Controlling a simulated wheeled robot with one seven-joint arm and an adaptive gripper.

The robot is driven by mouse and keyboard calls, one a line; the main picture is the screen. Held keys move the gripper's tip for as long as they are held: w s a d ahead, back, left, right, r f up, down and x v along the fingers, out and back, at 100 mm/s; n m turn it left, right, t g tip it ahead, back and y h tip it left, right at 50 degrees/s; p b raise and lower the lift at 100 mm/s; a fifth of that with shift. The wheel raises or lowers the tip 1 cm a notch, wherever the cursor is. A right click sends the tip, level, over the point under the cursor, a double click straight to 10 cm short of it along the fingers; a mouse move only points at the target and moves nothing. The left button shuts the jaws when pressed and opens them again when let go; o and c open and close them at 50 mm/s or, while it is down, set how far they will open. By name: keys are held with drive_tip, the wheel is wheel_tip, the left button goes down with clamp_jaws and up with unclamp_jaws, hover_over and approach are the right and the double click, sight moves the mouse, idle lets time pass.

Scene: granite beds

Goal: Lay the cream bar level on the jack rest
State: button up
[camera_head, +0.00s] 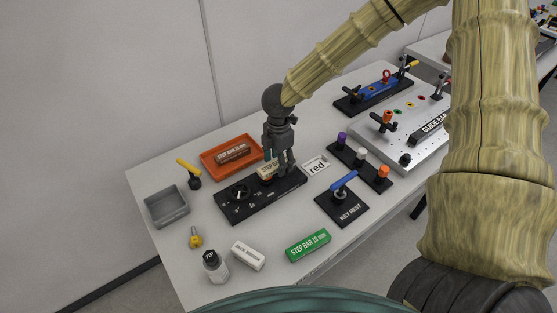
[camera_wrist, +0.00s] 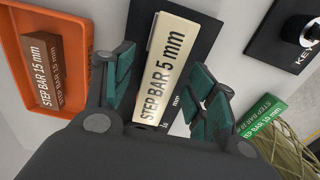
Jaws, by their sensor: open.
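The cream bar, marked STEP BAR 5 mm (camera_wrist: 166,68), lies over a black board in the wrist view. In the head view the cream bar (camera_head: 267,171) shows at the right part of the black board with a dial (camera_head: 240,205), partly hidden by my gripper. I take this board for the jack rest, but its label is too small to read. My gripper (camera_head: 281,170) points down over the bar. In the wrist view its green-padded fingers (camera_wrist: 166,82) are open, one on each side of the bar. I cannot tell whether the bar is exactly level.
An orange tray (camera_head: 207,161) with a brown bar stands behind the board. A grey bin (camera_head: 150,209), a white block (camera_head: 248,255), a green bar (camera_head: 308,245), a bottle (camera_head: 213,267) and a key rest (camera_head: 335,208) stand around it. Knobbed posts (camera_head: 361,157) stand to the right.

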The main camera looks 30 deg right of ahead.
wheel_tip(320, 180, up, 12)
idle(0.7)
drive_tip(key=shift+f, duration=0.1)
idle(0.4)
